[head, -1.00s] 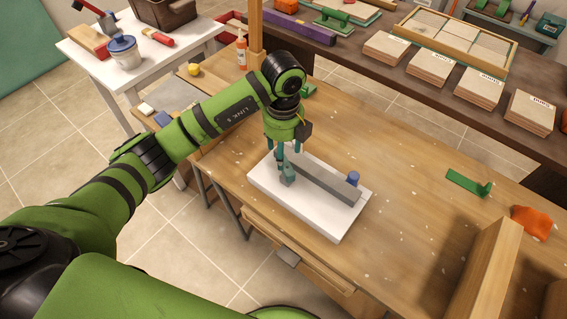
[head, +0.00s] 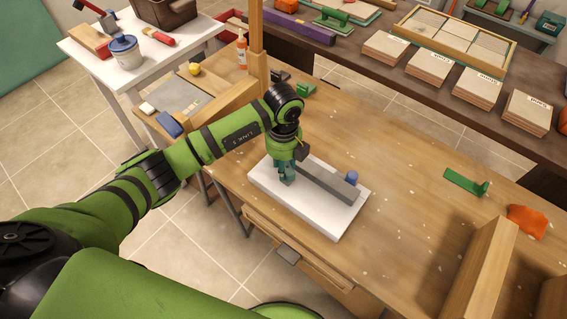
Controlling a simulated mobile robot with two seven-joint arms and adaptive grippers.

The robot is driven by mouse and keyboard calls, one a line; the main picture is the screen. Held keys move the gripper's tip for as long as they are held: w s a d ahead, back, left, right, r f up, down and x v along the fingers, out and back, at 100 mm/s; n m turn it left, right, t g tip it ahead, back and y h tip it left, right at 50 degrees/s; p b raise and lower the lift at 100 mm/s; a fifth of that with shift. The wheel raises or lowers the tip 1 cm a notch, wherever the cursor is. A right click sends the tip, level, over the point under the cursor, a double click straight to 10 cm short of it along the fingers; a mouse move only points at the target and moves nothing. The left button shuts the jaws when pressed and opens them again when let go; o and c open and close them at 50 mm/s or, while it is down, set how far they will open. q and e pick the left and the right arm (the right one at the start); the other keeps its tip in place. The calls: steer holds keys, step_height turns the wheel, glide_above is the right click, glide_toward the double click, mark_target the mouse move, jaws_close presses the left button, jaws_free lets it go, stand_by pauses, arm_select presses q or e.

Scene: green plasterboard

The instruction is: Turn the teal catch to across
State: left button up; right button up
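A white board (head: 330,224) lies on the wooden workbench with a grey bar (head: 326,186) across it. The teal catch (head: 289,179) is at the bar's left end, mostly hidden by my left gripper. My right gripper is not in view.
A green bracket (head: 466,183) and an orange cloth (head: 529,222) lie at the bench's right. A wooden upright (head: 257,45) stands behind my arm. A wooden box-like piece (head: 485,270) is at front right. The bench between board and bracket is clear.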

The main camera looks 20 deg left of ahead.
arm_select(q)
steer(key=shift+w+m+b, duration=0.1)
steer(key=shift+m+b, duration=0.35)
steer(key=shift+m, duration=0.15)
steer(key=shift+w+f+m+b, duration=0.1)
steer(key=shift+f+m+b, duration=0.05)
steer(key=shift+m+b, duration=0.7)
steer(key=m+b, duration=0.1)
steer(key=m, duration=0.1)
steer(key=m+b, duration=0.1)
steer(key=shift+w+d+m+b, duration=0.15)
steer(key=shift+m+b, duration=0.2)
steer(key=shift+b, duration=0.05)
steer(key=m+b, duration=0.3)
steer(key=shift+w+d, duration=0.1)
steer(key=shift+d, duration=0.1)
steer(key=shift+d+m+b, duration=0.1)
steer(key=shift+m+b, duration=0.7)
steer(key=shift+m, duration=0.3)
steer(key=o, duration=1.1)
steer(key=shift+o, duration=0.2)
